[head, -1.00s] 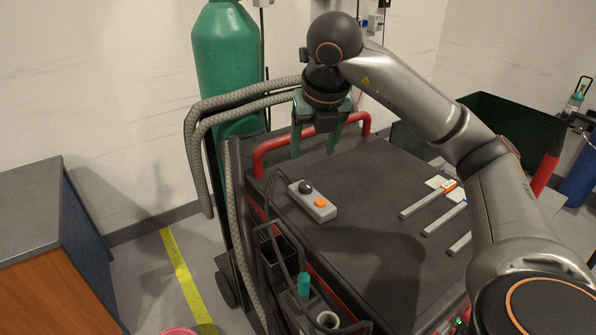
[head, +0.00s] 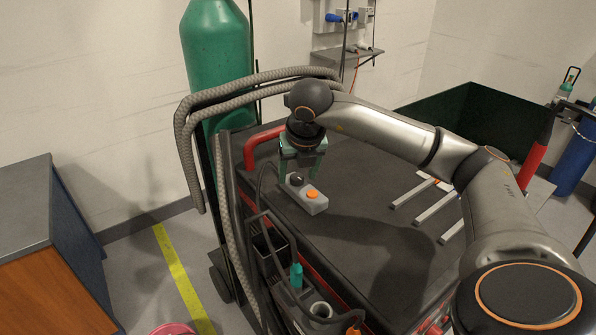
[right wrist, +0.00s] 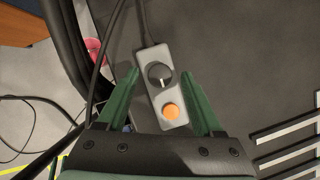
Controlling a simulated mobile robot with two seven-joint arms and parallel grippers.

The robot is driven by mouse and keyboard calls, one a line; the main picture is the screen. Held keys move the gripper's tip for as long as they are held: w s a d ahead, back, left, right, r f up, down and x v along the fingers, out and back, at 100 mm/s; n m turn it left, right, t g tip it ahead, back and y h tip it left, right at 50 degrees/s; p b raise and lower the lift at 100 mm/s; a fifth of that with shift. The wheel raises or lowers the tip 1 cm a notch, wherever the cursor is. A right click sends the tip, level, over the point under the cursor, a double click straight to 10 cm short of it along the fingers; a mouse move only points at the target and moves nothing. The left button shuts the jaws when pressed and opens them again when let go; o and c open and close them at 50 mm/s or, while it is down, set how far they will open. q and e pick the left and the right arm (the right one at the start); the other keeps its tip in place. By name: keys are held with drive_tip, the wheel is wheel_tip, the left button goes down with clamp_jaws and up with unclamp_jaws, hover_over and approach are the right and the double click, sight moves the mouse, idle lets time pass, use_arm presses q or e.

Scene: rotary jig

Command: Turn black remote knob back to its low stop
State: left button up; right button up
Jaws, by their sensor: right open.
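The grey remote box (head: 310,203) lies on the dark cart top, with a black knob (head: 297,180) at one end and an orange button (head: 312,193) at the other. In the right wrist view the black knob (right wrist: 159,75) shows a white pointer line aimed down towards the orange button (right wrist: 170,111). My right gripper (head: 299,176) is open, its green fingers coming down at the knob end of the remote. In the right wrist view the fingers (right wrist: 160,76) stand on either side of the box, with gaps to the knob. My left gripper is not in view.
A cable runs from the remote's knob end. Metal bars (head: 437,208) lie on the cart top (head: 360,240) to the right. A red rail (head: 262,142), grey hoses (head: 187,130) and a green cylinder (head: 215,60) stand behind and left. The cart's middle is clear.

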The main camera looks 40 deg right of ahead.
drive_tip(key=shift+c, duration=0.2)
clamp_jaws()
idle(0.5)
